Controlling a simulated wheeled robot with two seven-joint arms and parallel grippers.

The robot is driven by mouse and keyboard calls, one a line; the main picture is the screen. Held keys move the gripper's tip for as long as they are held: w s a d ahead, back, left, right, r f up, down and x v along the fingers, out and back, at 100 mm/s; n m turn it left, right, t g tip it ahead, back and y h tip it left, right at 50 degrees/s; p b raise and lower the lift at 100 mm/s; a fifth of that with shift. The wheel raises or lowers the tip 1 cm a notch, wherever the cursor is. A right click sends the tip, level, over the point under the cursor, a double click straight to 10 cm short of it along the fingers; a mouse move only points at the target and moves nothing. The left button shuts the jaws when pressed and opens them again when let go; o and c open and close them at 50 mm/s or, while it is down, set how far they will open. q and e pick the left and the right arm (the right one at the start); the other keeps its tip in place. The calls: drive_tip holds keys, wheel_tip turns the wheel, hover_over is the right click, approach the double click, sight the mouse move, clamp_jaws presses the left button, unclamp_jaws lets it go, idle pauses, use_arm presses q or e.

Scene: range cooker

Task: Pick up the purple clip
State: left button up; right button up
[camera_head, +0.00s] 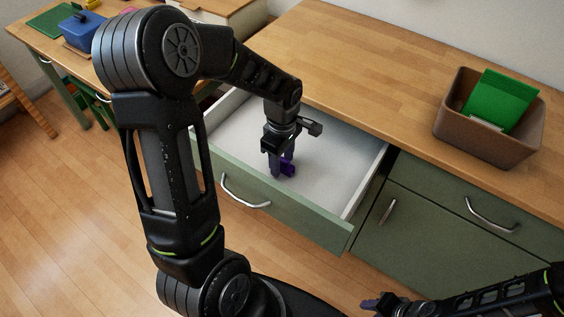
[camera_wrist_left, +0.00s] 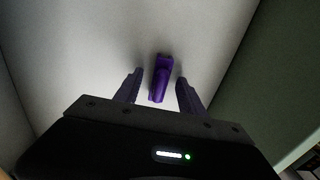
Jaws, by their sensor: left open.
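The purple clip (camera_wrist_left: 161,75) lies on the white floor of the open drawer. In the left wrist view it sits between the two fingers of my left gripper (camera_wrist_left: 158,92), with a gap on either side. In the head view the left gripper (camera_head: 281,165) points down into the drawer, and the clip (camera_head: 288,170) shows at its fingertips, partly hidden by them. The left gripper is open and holds nothing. My right gripper (camera_head: 371,303) is at the bottom of the head view, away from the drawer; its jaws are too small to read.
The open drawer (camera_head: 345,160) has a green front with a metal handle and pale walls close around the left gripper. The wooden counter (camera_head: 340,65) is behind it. A brown bin (camera_head: 455,128) holding a green item (camera_head: 498,100) stands on the counter at right.

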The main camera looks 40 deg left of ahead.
use_arm(q)
drive_tip(key=shift+f, duration=0.1)
drive_tip(key=shift+c, duration=0.4)
clamp_jaws()
idle(0.4)
